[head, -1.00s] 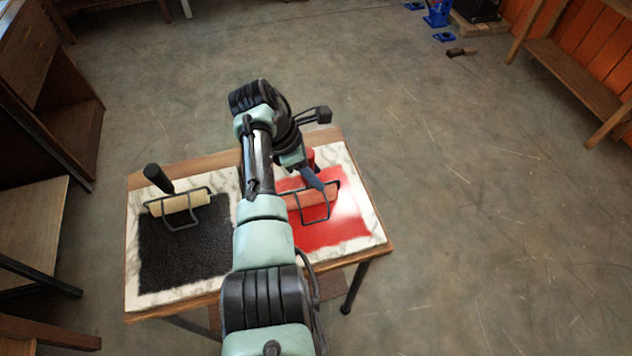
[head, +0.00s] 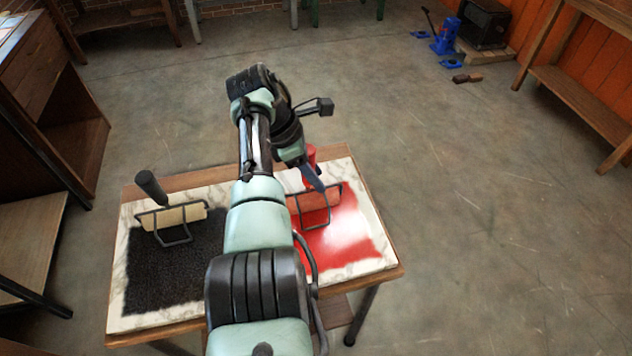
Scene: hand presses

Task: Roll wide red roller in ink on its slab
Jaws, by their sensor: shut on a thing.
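The wide red roller (head: 322,199) has a pinkish-red cylinder in a dark wire frame and a red handle (head: 311,156). It is at the back part of the red ink (head: 345,236) on the right marble slab (head: 366,206). My gripper (head: 314,178) is shut on the roller's handle, which my arm partly hides. Whether the cylinder touches the ink I cannot tell exactly. The left side of the red ink is hidden behind my arm.
A cream roller (head: 172,217) with a black handle rests at the back of black ink (head: 170,268) on the left. The wooden table (head: 396,270) carries both. Open floor lies behind and right. A cabinet (head: 62,115) stands left.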

